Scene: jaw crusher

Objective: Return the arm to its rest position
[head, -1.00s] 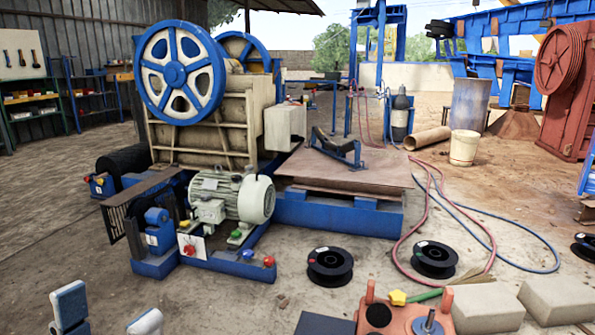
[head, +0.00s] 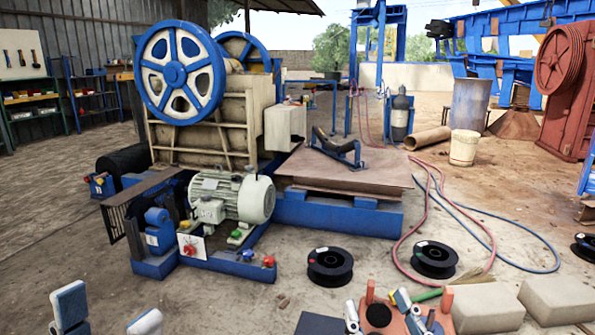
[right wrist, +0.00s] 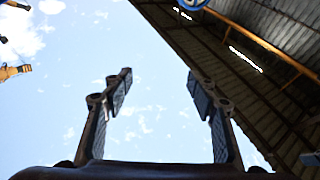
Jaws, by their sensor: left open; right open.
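My left gripper (head: 108,314) shows at the bottom left of the head view, its two pale-and-blue fingers spread and empty. My right gripper (head: 378,305) shows at the bottom, right of the middle, in front of an orange-red part (head: 390,322) with a bolt. Its fingers partly cover that part; I cannot tell whether they touch it. In the right wrist view the right gripper (right wrist: 163,95) has its fingers wide apart, with nothing between them but sky. Most of both arms is out of view.
A jaw crusher (head: 212,125) with blue-rimmed flywheels and a grey motor (head: 232,197) stands at the left. Black spools (head: 330,266) lie on the floor. Pale blocks (head: 487,307) sit at the lower right. The right wrist view shows a roof (right wrist: 245,60).

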